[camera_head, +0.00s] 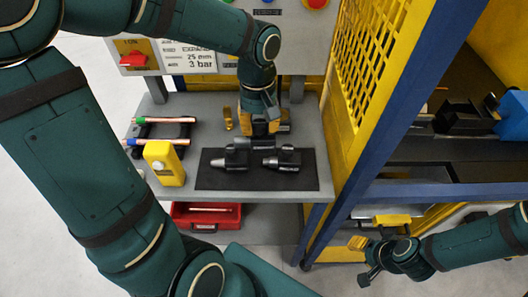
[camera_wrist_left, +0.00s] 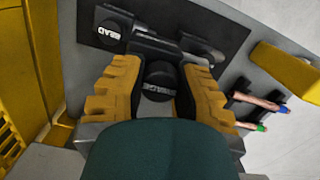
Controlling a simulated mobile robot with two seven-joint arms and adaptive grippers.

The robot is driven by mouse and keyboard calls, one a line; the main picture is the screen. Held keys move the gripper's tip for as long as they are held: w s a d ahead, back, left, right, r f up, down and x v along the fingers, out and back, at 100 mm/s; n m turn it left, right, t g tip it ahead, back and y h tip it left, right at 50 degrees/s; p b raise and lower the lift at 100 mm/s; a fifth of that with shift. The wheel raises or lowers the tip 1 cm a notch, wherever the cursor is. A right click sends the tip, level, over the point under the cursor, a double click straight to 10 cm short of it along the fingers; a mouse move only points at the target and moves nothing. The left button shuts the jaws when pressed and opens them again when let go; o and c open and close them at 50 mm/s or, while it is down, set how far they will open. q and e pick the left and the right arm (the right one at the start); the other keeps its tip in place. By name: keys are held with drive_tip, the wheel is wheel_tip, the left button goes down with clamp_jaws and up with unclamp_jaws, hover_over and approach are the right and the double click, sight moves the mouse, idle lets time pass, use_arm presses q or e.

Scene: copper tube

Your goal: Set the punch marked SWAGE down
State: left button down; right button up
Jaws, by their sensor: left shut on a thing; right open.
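The punch marked SWAGE (camera_wrist_left: 158,80) is a dark cylinder, its labelled round cap facing the left wrist camera. My left gripper (camera_head: 262,126) is shut on it; the yellow fingers flank the cap in the wrist view (camera_wrist_left: 157,92). The gripper points down over the back of the black mat (camera_head: 215,181). Whether the held punch touches the mat, I cannot tell. Two dark punches lie on the mat, one at left (camera_head: 236,159) and one at right (camera_head: 287,159). A cap marked BEAD (camera_wrist_left: 111,30) shows in the wrist view. My right gripper (camera_head: 373,262) is open and empty, low at right.
A yellow box (camera_head: 163,164) stands left of the mat. Behind it, copper tubes with green and blue ends (camera_head: 160,141) lie on a dark rack. A yellow mesh guard (camera_head: 372,60) bounds the bench at right. A red tray (camera_head: 190,217) sits below. The mat's front is bare.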

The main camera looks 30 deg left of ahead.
sight(260, 150)
use_arm(q)
drive_tip(key=f, duration=0.4)
drive_tip(key=shift+s+f+b, duration=0.15)
drive_tip(key=shift+s+b, duration=0.05)
drive_tip(key=shift+b, duration=0.15)
drive_tip(key=shift+w+f+b, duration=0.1)
drive_tip(key=shift+f+b, duration=0.3)
drive_tip(key=shift+f, duration=1.8)
drive_tip(key=shift+f, duration=0.2)
drive_tip(key=c, duration=0.8)
unclamp_jaws()
drive_tip(key=shift+r, duration=0.15)
